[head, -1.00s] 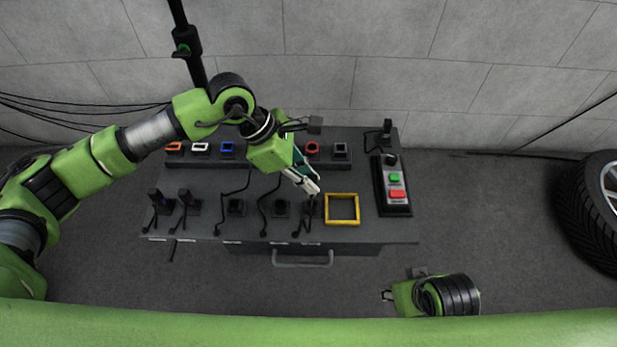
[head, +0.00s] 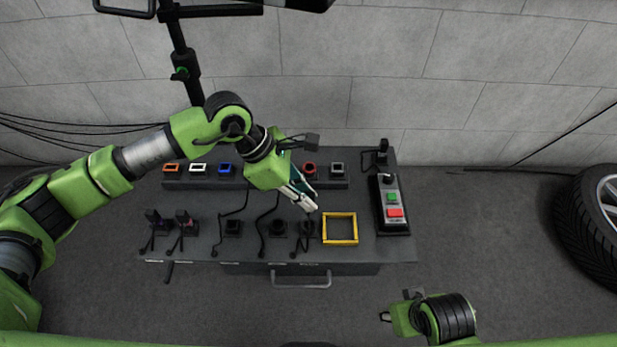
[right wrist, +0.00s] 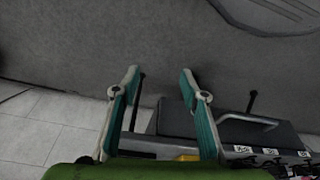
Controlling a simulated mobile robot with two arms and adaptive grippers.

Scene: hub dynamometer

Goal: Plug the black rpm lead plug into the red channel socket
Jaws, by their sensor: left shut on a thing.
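The red channel socket (head: 310,169) is a red-rimmed socket in the row at the back of the bench, just behind my left gripper. My left gripper (head: 312,208) points down at the front row and is shut on a black plug (head: 306,229) with a thin black lead; the fingers partly hide the grip. I cannot read which lead this is. My right gripper (head: 386,316) is low in front of the bench. In the right wrist view its two fingers (right wrist: 160,80) are apart with nothing between them.
Orange, white, blue and grey sockets (head: 338,169) share the back row. Several other black plugs (head: 233,228) with leads stand along the front. A yellow frame (head: 340,242) lies right of my left gripper, beside a box with green and red buttons (head: 394,212). A tyre (head: 595,225) is far right.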

